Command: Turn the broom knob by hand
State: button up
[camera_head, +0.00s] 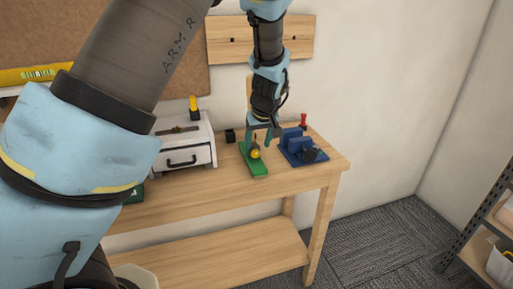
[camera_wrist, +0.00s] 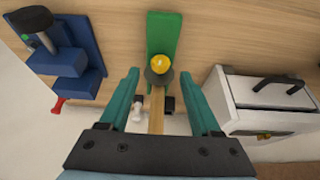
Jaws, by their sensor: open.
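A green base plate (camera_head: 258,168) lies on the workbench, and a small yellow knob (camera_head: 254,153) sits on it. My gripper (camera_head: 260,140) is over the plate and points down. In the wrist view its teal fingers (camera_wrist: 159,82) are wide apart and empty, one on either side of the knob in the picture. I cannot tell the height gap. No label marks the knob as a broom knob.
A blue vise-like tool (camera_head: 300,147) stands close on the right of the plate. A white drawer box (camera_head: 185,145) stands to the left, with a small black block (camera_head: 230,136) between. The wooden workbench (camera_head: 230,184) has bare room along its front.

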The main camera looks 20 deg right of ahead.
aim_at(256, 151)
jog(key=shift+p+x, duration=0.45)
jog(key=shift+x, duration=1.8)
grip_shut()
